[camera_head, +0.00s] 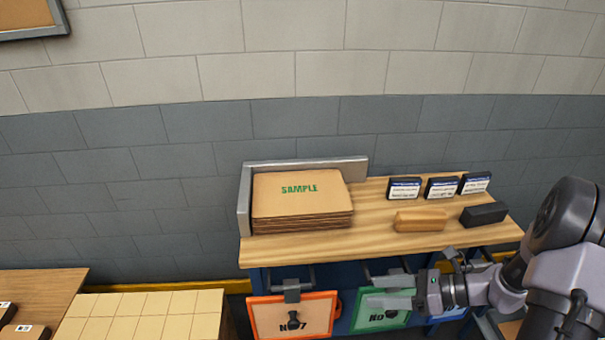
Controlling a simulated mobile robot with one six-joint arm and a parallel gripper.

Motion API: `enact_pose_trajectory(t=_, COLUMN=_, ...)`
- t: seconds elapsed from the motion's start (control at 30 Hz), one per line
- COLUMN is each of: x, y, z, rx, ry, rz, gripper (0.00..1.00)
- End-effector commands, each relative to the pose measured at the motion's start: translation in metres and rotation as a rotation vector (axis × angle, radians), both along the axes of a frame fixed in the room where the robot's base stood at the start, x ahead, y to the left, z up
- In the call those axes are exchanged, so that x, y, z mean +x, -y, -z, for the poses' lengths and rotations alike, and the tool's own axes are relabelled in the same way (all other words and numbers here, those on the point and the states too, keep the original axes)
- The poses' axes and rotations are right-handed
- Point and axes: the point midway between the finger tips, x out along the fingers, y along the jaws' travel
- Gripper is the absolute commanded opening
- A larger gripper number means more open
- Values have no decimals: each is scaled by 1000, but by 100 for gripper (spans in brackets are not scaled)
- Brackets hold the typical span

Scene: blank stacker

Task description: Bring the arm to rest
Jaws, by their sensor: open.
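My gripper (390,302) is at the end of my arm, which reaches in from the right edge of the head view. It points left, in front of the bench and below the tabletop level in the picture. A pale, see-through piece shows at its tip, over the green-framed panel (395,319). The jaws are open, and I see nothing held between them. The wrist partly covers the green panel and a blue-edged one to its right.
A wooden bench (330,245) holds a stack of SAMPLE boards (300,205), small dark boxes (404,189), a tan block (420,221) and a black block (484,214). An orange-framed panel (318,324) hangs in front. Pale blocks (140,312) stand lower left.

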Motion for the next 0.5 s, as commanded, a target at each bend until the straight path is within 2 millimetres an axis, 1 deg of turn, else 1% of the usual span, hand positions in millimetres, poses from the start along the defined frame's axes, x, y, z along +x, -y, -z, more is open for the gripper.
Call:
enact_pose_trajectory(t=0.03, x=-8, y=-23, z=-31, rx=-132, ry=88, rz=-142, gripper=63)
enact_pose_trajectory(t=0.07, x=-16, y=-36, z=-47, rx=-217, ry=144, rz=-235, gripper=63)
enact_pose_trajectory(t=0.1, x=-28, y=-52, z=-67, rx=-327, ry=224, rz=-355, gripper=63)
enact_pose_trajectory(t=0.17, x=-49, y=-72, z=-94, rx=-493, ry=352, rz=-532, gripper=63)
enact_pose_trajectory(t=0.2, x=-64, y=-83, z=-109, rx=-602, ry=444, rz=-646, gripper=63)
enact_pose_trajectory(t=0.3, x=-101, y=-101, z=-141, rx=-870, ry=685, rz=-910, gripper=63)
enact_pose_trajectory(t=0.4, x=-130, y=-109, z=-165, rx=-1109, ry=917, rz=-1115, gripper=63)
enact_pose_trajectory(t=0.5, x=-148, y=-110, z=-180, rx=-1287, ry=1098, rz=-1244, gripper=63)
